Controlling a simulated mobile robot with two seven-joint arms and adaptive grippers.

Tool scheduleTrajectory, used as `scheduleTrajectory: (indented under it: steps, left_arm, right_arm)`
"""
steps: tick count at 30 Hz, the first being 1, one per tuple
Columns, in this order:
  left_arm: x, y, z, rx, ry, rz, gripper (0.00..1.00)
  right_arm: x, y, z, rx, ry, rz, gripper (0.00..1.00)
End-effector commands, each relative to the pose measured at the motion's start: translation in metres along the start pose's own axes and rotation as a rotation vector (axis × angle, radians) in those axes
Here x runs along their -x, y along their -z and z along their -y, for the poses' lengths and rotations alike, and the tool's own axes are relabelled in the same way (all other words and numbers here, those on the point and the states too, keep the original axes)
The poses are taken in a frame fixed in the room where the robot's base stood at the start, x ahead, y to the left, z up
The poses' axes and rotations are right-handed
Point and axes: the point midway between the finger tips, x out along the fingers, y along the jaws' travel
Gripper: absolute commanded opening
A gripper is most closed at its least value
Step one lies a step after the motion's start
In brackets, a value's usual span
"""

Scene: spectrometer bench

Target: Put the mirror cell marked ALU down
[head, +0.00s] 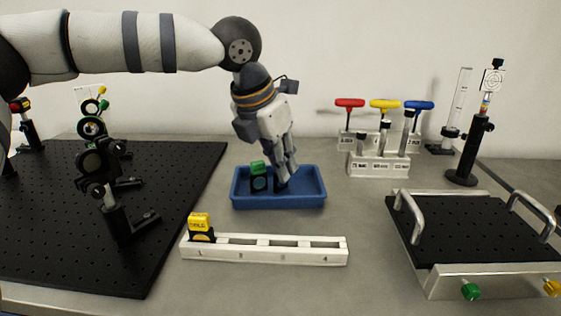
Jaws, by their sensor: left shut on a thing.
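My left gripper (287,176) points down into the blue tray (290,203), with its fingers shut on a small dark mirror cell (281,186). The fingers hide most of this cell, and I cannot read its mark or tell whether it touches the tray floor. A green-topped cell (258,177) stands in the tray just left of the fingers. A yellow-topped cell (201,226) sits at place 1 of the white numbered rack (265,256) in front of the tray. The rack's other places look empty. My right gripper is not in view.
A black breadboard (60,230) with optics mounts (112,200) lies at left. A handled black plate (470,232) is at right. Red, yellow and blue-handled drivers (384,104) stand in a holder behind. A post with a target (470,150) stands back right. Grey bench is bare between rack and plate.

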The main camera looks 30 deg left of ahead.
Motion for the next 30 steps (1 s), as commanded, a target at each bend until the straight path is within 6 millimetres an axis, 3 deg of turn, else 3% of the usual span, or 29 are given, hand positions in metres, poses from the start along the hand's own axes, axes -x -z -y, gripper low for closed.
scheduleTrajectory:
  steps: [1,2,4,14,17,24,30]
  left_arm:
    - [-0.002,0.001,0.0,0.001,0.0,-0.001,0.0]
    - [-0.002,0.001,0.0,0.001,0.0,-0.001,0.14]
    - [-0.002,0.001,0.0,0.001,0.0,-0.001,0.29]
    - [0.0,0.0,0.0,0.0,0.0,0.0,0.31]
    - [0.016,-0.002,0.0,0.0,-0.001,0.003,0.31]
    - [0.082,-0.002,0.0,0.001,-0.001,0.004,0.31]
    - [0.116,-0.001,0.0,0.0,0.0,0.0,0.31]
  right_arm:
    - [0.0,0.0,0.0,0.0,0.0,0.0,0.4]
    - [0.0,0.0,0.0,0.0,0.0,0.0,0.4]
    - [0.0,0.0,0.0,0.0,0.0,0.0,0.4]
    - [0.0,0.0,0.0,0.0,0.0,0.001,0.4]
    - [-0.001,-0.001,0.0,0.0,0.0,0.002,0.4]
    - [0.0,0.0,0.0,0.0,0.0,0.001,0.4]
    - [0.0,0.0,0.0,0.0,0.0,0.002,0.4]
